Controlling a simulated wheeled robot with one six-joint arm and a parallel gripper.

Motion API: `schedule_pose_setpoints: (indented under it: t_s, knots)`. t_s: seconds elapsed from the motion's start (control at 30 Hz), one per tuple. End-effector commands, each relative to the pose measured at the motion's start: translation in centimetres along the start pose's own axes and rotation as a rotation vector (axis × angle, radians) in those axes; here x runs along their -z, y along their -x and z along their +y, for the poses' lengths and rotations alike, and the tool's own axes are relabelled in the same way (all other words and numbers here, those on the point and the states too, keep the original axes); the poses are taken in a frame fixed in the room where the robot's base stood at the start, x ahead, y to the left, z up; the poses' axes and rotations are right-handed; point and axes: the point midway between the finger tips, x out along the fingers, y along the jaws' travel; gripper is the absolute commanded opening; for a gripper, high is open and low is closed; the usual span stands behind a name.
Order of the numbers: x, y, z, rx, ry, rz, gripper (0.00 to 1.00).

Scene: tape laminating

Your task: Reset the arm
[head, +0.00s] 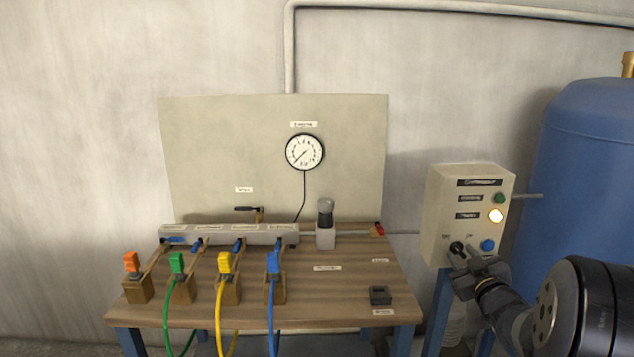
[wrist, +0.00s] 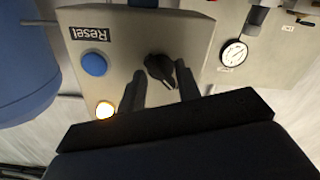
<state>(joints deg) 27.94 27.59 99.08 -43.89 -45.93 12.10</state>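The control box (head: 440,215) stands at the right, in front of the blue tank. Its blue button (head: 488,245) also shows in the wrist view (wrist: 94,64) beside an upside-down "Reset" label (wrist: 90,33). A black rotary knob (wrist: 159,67) is on the same face, at the box's lower left in the head view. My gripper (wrist: 161,75) is at this knob, its two fingers apart on either side of it. I see small gaps between fingers and knob, so it looks open. In the head view my gripper (head: 464,253) partly covers the knob.
An amber-white lamp (head: 496,216) is lit below a dark green one (head: 499,198). Left of the box is a wooden bench (head: 340,285) with coloured hose couplings, a manifold (head: 230,236) and a gauge (head: 304,152) on the panel. The blue tank (head: 590,170) stands close on the right.

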Motion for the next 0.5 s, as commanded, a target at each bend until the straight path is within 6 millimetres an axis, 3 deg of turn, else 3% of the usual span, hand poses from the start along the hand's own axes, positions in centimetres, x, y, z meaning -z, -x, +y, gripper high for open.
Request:
schedule_pose_setpoints:
  t_s: [0.5]
  knots:
    - [0.29,0.01,0.05,0.001,-0.333,-0.002,0.32]
